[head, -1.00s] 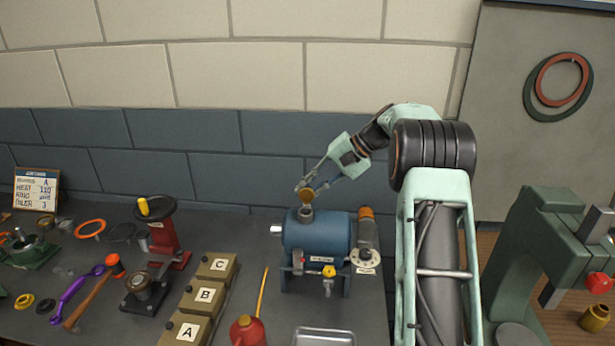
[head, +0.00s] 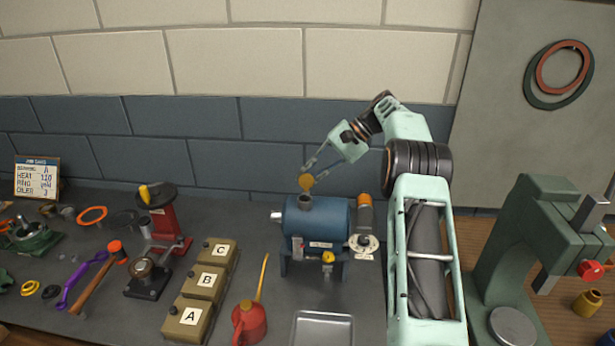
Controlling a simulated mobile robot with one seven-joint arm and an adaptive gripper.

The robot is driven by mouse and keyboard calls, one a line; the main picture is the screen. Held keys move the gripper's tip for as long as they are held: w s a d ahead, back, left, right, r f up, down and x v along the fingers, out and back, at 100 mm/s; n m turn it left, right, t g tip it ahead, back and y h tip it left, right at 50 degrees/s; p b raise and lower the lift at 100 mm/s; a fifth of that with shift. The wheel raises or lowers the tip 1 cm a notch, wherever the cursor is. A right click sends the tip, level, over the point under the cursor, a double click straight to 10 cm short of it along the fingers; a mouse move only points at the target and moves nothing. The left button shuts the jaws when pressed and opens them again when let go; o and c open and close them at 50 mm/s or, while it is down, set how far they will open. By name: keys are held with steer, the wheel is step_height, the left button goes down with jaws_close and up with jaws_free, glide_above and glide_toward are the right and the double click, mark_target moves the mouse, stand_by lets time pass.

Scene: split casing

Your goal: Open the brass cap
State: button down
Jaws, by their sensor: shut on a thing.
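The brass cap (head: 306,182) is a small gold disc at the tips of my gripper (head: 309,177). My gripper is shut on it and holds it tilted, just above the blue casing (head: 316,226). The casing is a horizontal cylinder on a stand, with a short grey neck (head: 306,202) on top. The cap appears apart from the neck, though the gap is small and whether they still touch at an edge is hard to tell.
Boxes marked A, B and C (head: 203,283) and a red oil can (head: 250,322) stand left of the casing. An empty metal tray (head: 322,341) lies in front. A green press (head: 540,260) stands at the right. Bare bench lies between the casing and tray.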

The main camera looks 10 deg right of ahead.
steer(key=c, duration=1.9)
jaws_free()
step_height(320, 180, up, 8)
steer(key=shift+w+r, duration=0.1)
steer(key=shift+a+r, duration=0.1)
steer(key=shift+r, duration=0.75)
